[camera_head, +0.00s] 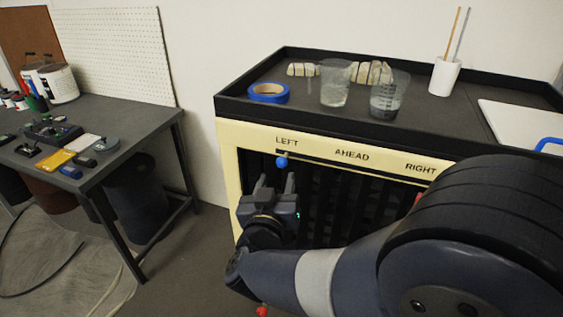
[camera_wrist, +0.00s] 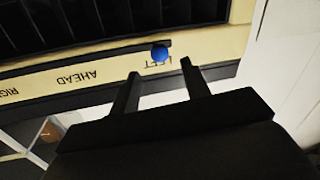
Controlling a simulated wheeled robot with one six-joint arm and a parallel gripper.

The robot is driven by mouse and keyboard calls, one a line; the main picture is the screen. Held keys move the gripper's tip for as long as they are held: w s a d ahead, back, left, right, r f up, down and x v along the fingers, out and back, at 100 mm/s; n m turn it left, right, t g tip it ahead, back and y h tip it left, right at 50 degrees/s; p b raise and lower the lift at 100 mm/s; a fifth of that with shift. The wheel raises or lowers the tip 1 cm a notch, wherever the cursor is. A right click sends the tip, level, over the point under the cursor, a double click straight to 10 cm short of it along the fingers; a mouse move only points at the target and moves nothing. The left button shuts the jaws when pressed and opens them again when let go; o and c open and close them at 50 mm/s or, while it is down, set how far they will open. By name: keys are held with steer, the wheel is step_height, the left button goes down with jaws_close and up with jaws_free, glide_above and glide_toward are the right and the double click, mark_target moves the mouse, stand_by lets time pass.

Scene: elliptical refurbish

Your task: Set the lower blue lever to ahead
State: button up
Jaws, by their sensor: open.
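A blue lever knob (camera_head: 282,161) sits below the LEFT label at the left end of a slot in the cream panel (camera_head: 320,149). The AHEAD label (camera_head: 352,155) is to its right, and RIGHT is further right. My gripper (camera_head: 277,181) is open, just below and in front of the knob. In the wrist view, which is turned over, the knob (camera_wrist: 160,53) appears between and slightly beyond the two open fingertips (camera_wrist: 160,69). I cannot tell whether they touch it. Only one blue knob shows; my arm hides much of the lower cabinet.
Above the panel, a black-rimmed top (camera_head: 330,121) holds blue tape (camera_head: 269,93), two clear cups (camera_head: 336,84) and a white holder (camera_head: 445,76). A red knob (camera_head: 262,311) shows low, beneath my arm. A cluttered workbench (camera_head: 118,117) stands left, with floor between.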

mark_target(281, 165)
steer(key=w, duration=0.5)
steer(key=w+d, duration=0.1)
steer(key=w, duration=0.1)
steer(key=shift+w+d, duration=0.1)
steer(key=shift+w, duration=0.3)
jaws_close()
